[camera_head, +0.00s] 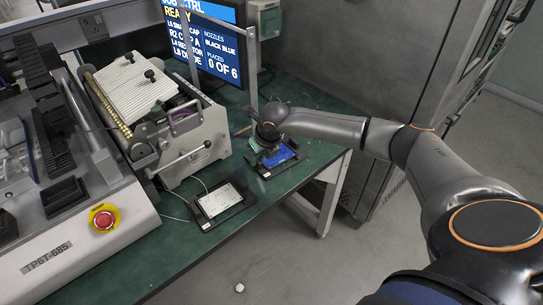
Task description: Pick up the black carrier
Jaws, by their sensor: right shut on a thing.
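My right arm comes in from the right, and its gripper (262,150) points down over a black carrier (267,176) that bears a blue board (278,157). The gripper is shut on this carrier at its back left part. The fingertips are small and partly hidden, and I cannot tell if the carrier is clear of the green bench. A second dark carrier (245,200) with a pale board (218,200) lies on the bench to the left and nearer. My left gripper is not in view.
A grey machine (190,140) with levers stands left of the carriers. A monitor (213,45) and metal post are behind. A larger machine with a red button (104,220) fills the left. The green bench (150,262) is bare at the front; a small white object (239,288) is on the floor.

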